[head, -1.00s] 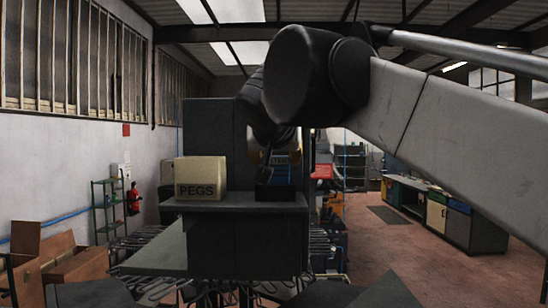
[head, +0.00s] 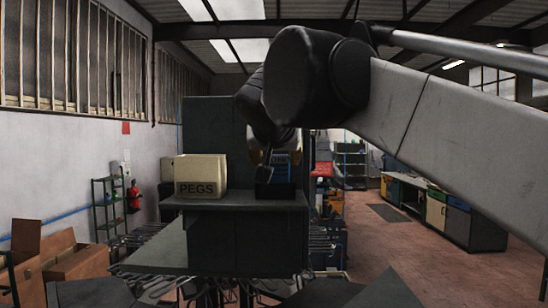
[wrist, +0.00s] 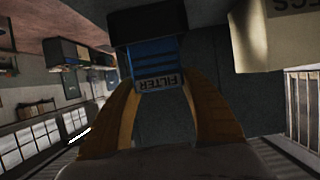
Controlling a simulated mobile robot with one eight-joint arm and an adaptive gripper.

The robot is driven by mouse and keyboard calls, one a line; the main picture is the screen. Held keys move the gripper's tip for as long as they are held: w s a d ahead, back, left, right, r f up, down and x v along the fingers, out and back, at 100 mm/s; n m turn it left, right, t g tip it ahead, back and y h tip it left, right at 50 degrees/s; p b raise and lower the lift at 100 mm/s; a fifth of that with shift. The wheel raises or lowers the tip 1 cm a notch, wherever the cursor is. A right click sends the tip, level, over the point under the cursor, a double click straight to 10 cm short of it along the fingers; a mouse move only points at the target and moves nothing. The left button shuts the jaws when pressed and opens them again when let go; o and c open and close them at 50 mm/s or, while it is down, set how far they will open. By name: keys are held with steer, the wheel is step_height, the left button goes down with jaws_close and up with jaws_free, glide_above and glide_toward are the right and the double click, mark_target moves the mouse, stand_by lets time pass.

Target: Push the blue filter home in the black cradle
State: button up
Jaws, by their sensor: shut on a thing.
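The blue filter (wrist: 155,58), with a white FILTER label facing the wrist camera upside down, shows at the top middle of the wrist view. Its far end meets the black cradle (wrist: 148,24); a blue length still shows outside it, and how deep it sits is hidden. My gripper (wrist: 160,88) is shut on the label end of the filter, one tan finger on each side. In the head view the black cradle (head: 285,190) stands on the shelf, with the filter (head: 281,159) showing blue above it, partly behind my wrist.
A cream PEGS box (head: 201,176) stands on the shelf (head: 235,201) left of the cradle. It also shows in the wrist view (wrist: 262,42). A dark upright panel (head: 208,125) rises behind the shelf. A strip of shelf between box and cradle is clear.

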steer(key=shift+f, duration=0.4)
stand_by(0.6)
steer(key=o, duration=1.2)
steer(key=v, duration=1.2)
